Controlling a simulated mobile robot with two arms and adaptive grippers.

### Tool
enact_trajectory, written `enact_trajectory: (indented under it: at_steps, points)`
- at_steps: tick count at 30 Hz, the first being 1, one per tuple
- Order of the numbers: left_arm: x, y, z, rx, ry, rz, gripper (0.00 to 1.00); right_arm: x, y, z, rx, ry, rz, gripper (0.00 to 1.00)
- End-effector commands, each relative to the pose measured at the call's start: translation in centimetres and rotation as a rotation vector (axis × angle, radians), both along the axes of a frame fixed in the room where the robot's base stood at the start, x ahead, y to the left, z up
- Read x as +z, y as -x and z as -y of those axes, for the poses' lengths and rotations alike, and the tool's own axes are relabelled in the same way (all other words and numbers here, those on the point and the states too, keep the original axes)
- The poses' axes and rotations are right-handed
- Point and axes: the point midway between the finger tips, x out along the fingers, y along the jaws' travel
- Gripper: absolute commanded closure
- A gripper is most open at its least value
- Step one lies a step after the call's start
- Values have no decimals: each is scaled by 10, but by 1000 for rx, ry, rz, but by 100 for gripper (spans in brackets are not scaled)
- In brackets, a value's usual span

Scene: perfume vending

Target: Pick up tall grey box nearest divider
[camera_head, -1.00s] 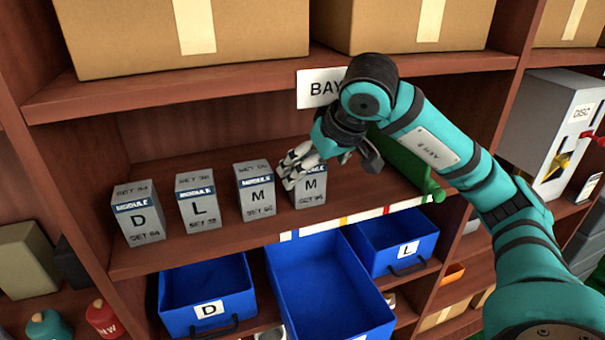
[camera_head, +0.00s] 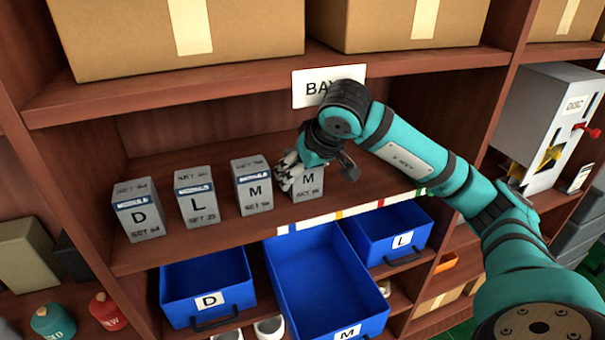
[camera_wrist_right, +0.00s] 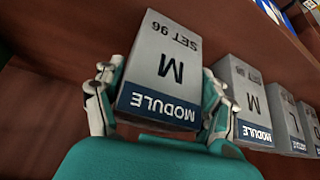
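The tall grey box (camera_head: 309,186) marked M is the rightmost of a row on the shelf. My right gripper (camera_head: 296,172) is at this box from above, with its fingers partly covering it in the head view. In the right wrist view the box (camera_wrist_right: 163,75) appears upside down between the two fingers of my right gripper (camera_wrist_right: 162,95), one on each side. Whether both fingers press on it I cannot tell. The box appears to stand on the shelf. My left gripper is not in view.
Another M box (camera_head: 254,187) stands close to the left, then an L box (camera_head: 197,197) and a D box (camera_head: 138,211). Blue bins (camera_head: 208,283) are below the shelf. Cardboard boxes (camera_head: 400,25) sit on the shelf above. A grey dispenser (camera_head: 545,125) is at the right.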

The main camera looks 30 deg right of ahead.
Motion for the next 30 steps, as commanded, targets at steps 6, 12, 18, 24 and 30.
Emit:
enact_trajectory:
  at_steps: [6,12,18,24,30]
  points:
    - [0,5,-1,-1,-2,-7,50,0,0,0,0,0,-1,71]
    - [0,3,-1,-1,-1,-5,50,1,0,0,1,-1,1,71]
    - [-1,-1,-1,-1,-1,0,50,1,0,0,1,-1,2,71]
    - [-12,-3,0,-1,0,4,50,4,-1,0,-2,-1,4,71]
    - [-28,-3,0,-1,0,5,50,2,34,0,-1,5,3,71]
